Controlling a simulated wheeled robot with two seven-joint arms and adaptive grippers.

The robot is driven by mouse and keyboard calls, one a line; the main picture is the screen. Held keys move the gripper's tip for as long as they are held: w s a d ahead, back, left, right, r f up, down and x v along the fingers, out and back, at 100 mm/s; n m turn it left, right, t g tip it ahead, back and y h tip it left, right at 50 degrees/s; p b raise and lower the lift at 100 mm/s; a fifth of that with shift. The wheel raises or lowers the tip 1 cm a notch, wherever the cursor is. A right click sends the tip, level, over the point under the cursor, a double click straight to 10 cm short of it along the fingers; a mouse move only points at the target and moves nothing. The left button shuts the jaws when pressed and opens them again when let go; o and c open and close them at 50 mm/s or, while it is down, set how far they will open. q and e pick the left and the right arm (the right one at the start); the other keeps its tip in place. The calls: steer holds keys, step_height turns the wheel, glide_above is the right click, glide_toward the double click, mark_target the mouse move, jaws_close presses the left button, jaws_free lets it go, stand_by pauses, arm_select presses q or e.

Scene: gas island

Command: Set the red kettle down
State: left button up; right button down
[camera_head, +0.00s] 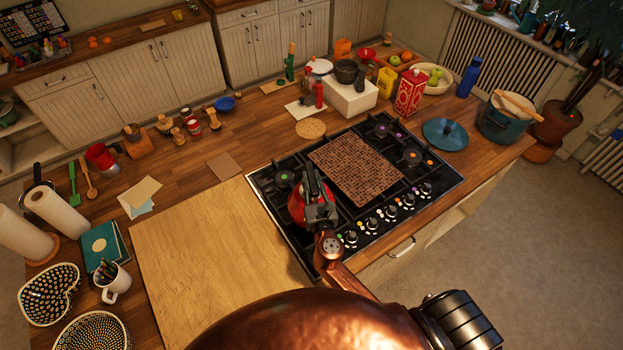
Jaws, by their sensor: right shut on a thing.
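The red kettle (296,208) is over the front left part of the black gas hob (262,178). My right gripper (314,194) is shut on the kettle and covers much of it from above. The kettle looks roughly upright. I cannot tell whether its base touches the grate or hangs just above it. A brown mosaic mat (358,168) lies over the middle of the hob, right beside the kettle. My left gripper is not in view.
A large wooden board (195,255) lies bare left of the hob. The knobs (391,213) line the hob's front edge. A blue lid (445,134) and a blue pot (503,121) stand to the right. A white box (350,98) and a red carton (410,92) stand behind.

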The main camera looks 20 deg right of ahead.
steer(key=shift+f, duration=0.2)
steer(key=c, duration=1.7)
jaws_free()
steer(key=shift+f, duration=0.1)
